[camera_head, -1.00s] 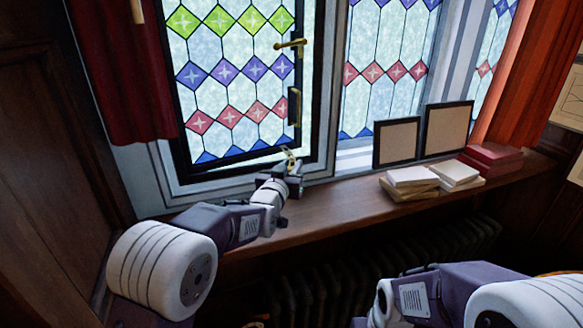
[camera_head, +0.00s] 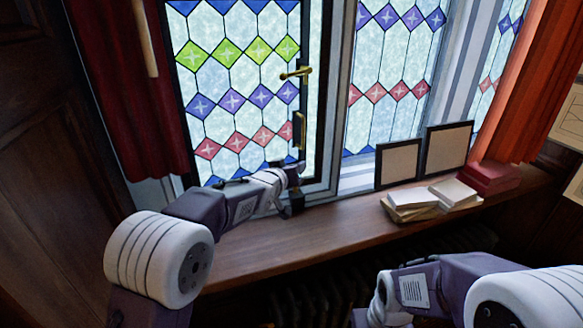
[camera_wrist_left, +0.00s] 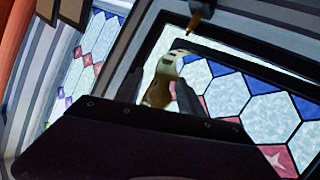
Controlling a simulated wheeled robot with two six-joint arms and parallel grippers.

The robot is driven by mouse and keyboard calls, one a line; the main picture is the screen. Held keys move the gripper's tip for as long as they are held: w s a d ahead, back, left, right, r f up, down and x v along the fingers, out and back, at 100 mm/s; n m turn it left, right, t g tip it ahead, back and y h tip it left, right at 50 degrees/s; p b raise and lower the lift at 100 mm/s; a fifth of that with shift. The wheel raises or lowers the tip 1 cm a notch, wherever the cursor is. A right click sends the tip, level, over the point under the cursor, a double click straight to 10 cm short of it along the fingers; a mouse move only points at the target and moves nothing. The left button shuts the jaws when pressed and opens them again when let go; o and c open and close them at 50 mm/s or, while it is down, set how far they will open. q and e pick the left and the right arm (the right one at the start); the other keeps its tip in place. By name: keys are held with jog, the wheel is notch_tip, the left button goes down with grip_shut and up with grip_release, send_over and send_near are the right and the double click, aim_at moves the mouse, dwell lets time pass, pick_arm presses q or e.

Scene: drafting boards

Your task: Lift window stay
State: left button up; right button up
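The window stay (camera_wrist_left: 162,80) is a brass-coloured bar with a pale, holed end. In the left wrist view it stands between the two dark fingers of my left gripper (camera_wrist_left: 164,96). The fingers are apart, one on each side of it; whether both press on it is not clear. In the head view my left gripper (camera_head: 294,184) is at the lower right corner of the stained-glass window (camera_head: 240,85), just above the sill. My own wrist hides most of the stay there. My right arm is at the lower right; its gripper is not visible.
The wooden sill (camera_head: 330,225) runs to the right. It carries two dark frames (camera_head: 398,164), pale stacked books (camera_head: 412,200) and red books (camera_head: 490,177). A brass window handle (camera_head: 296,73) is above my left gripper. A red curtain (camera_head: 130,100) hangs at left.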

pick_arm(q)
jog(key=b+v, duration=0.2)
jog(key=v, duration=0.7)
jog(key=shift+b, duration=0.3)
jog(key=shift+f, duration=0.1)
